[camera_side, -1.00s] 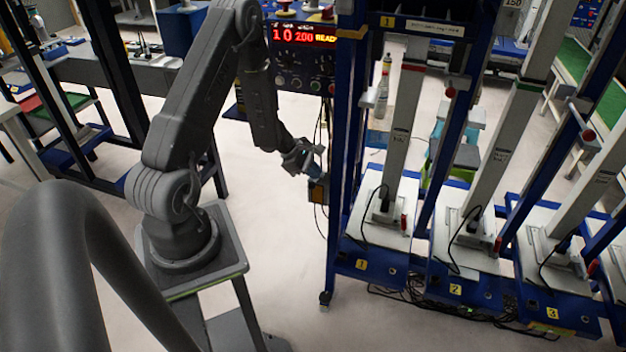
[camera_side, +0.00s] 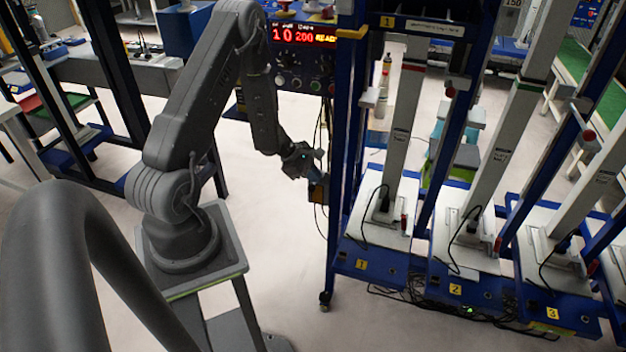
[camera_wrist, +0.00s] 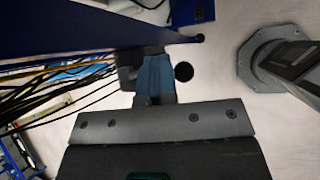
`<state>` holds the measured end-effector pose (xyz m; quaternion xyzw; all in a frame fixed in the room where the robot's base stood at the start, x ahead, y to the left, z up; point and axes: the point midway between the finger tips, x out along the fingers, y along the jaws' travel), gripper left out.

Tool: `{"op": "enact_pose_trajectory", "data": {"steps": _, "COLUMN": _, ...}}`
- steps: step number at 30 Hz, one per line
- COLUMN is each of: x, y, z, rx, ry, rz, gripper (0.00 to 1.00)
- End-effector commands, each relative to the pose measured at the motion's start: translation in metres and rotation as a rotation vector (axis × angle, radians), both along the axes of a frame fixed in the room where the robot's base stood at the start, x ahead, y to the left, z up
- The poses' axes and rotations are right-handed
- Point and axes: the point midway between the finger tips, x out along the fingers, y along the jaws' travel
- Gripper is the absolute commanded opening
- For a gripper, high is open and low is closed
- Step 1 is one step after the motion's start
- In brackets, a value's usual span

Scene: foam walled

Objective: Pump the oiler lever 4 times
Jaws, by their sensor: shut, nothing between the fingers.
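The oiler appears in the side view as a small dark and yellowish box (camera_side: 318,194) on the left post of the blue frame. My gripper (camera_side: 315,174) is right at its top, with its blue fingers shut. In the wrist view my gripper (camera_wrist: 155,76) points up the picture with nothing visible held. A round black knob (camera_wrist: 183,72), apparently the lever's end, is just right of the fingers. A dark part (camera_wrist: 129,72) shows to their left. The lever's arm is largely hidden, and I cannot tell whether the fingers touch it.
The blue frame (camera_side: 345,150) with numbered stations stands right of my arm. A control panel (camera_side: 303,62) with a red display reading READY is behind. Dark cables (camera_wrist: 50,85) run at the left of the wrist view. The floor (camera_side: 285,240) below is clear.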

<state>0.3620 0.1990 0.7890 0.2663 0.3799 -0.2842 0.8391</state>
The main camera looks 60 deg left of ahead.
Motion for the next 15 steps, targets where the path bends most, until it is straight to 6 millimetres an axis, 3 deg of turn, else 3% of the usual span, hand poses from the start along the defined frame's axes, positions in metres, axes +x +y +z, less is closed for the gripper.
{"op": "enact_pose_trajectory", "data": {"steps": 15, "x": -0.0023, "y": -0.0024, "z": -0.0068, "rx": -0.004, "ry": 0.003, "rz": 0.0, "gripper": 0.0}}
